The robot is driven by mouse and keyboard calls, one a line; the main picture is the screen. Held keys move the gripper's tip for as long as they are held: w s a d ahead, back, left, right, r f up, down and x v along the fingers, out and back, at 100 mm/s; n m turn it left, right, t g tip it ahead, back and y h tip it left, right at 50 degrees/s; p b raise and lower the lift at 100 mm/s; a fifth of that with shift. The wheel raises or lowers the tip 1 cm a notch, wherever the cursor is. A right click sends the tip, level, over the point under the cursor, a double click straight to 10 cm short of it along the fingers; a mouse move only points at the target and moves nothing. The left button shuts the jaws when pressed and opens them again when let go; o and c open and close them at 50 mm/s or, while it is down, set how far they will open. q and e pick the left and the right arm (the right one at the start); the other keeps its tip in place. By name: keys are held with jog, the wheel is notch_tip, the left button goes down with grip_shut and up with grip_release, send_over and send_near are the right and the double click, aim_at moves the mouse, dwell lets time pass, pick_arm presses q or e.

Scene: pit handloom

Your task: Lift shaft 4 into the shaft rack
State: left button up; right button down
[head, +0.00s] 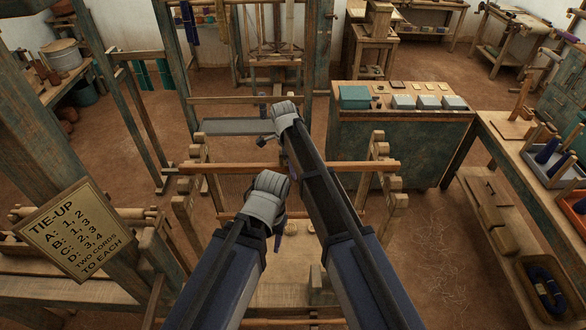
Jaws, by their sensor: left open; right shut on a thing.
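A long wooden bar (225,168), which looks like the top bar of shaft 4, runs level across the middle of the head view. Fine heddle-like mesh hangs under it, with a lower bar below. Its ends lie by notched wooden posts, left (185,205) and right (392,205); whether it is seated in them I cannot tell. My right gripper (287,158) points down at mid-bar and is shut, apparently on this bar; my forearm partly hides the grip. My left gripper (277,240) is open, pointing down in front of the bar; its fingers are mostly hidden. I cannot tell which frame is the shaft rack.
A tie-up sign (80,230) hangs on the loom frame at left. A green cabinet (395,150) with boxes stands behind at right. A bench (525,150) with trays runs along the right. Loom posts (172,75) rise at left.

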jog(key=shift+f+b, duration=1.3)
jog(key=shift+f, duration=0.25)
jog(key=shift+c, duration=2.3)
grip_release()
jog(key=shift+r, duration=0.15)
jog(key=r+p, duration=0.5)
jog(key=a+r+p, duration=0.1)
jog(key=r+p, duration=0.1)
jog(key=shift+r, duration=0.15)
